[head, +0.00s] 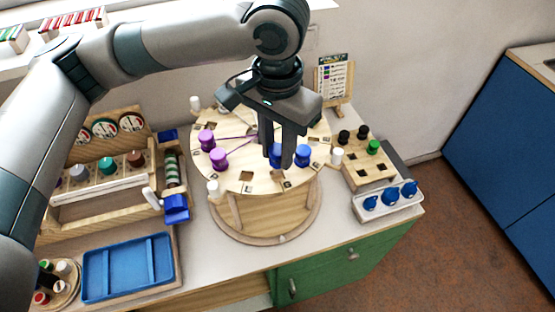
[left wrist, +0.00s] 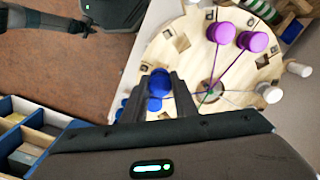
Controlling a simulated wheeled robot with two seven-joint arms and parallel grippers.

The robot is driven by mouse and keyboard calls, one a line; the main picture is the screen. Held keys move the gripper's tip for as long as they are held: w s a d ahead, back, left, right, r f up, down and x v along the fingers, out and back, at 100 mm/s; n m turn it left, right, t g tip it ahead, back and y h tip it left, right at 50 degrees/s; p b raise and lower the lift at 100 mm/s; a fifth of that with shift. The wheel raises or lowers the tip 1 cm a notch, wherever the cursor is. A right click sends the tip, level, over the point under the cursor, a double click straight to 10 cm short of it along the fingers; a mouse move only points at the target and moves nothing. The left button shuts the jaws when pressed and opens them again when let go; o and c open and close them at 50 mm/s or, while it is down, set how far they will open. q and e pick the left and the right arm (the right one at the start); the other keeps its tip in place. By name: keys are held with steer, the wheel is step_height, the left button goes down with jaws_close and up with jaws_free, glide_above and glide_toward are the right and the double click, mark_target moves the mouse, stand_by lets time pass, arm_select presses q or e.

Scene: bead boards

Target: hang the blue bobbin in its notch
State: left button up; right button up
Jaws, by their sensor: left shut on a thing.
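My left gripper (head: 279,162) points down over the right part of the round wooden board (head: 247,176). It is shut on a blue bobbin (head: 274,151), which is partly hidden by the fingers. The left wrist view shows this blue bobbin (left wrist: 159,84) between the fingertips (left wrist: 161,78). A second blue bobbin (head: 303,153) stands close to the right of the gripper, near the board's rim. Square notches lie around the rim. I cannot tell whether the held bobbin touches the board.
Two purple bobbins (head: 218,158) with purple threads stand on the board's left. White pegs (head: 337,155) stand around it. At right are a block with black and green bobbins (head: 374,147) and a white rack (head: 385,205) of blue pieces. A blue tray (head: 128,267) lies front left.

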mark_target(277, 163)
arm_select(q)
step_height(277, 163, down, 3)
steer(key=shift+f+p, duration=0.15)
steer(key=shift+p, duration=0.55)
steer(key=shift+f, duration=0.3)
steer(key=shift+f, duration=0.15)
steer(key=o, duration=1)
steer(key=shift+o, duration=0.2)
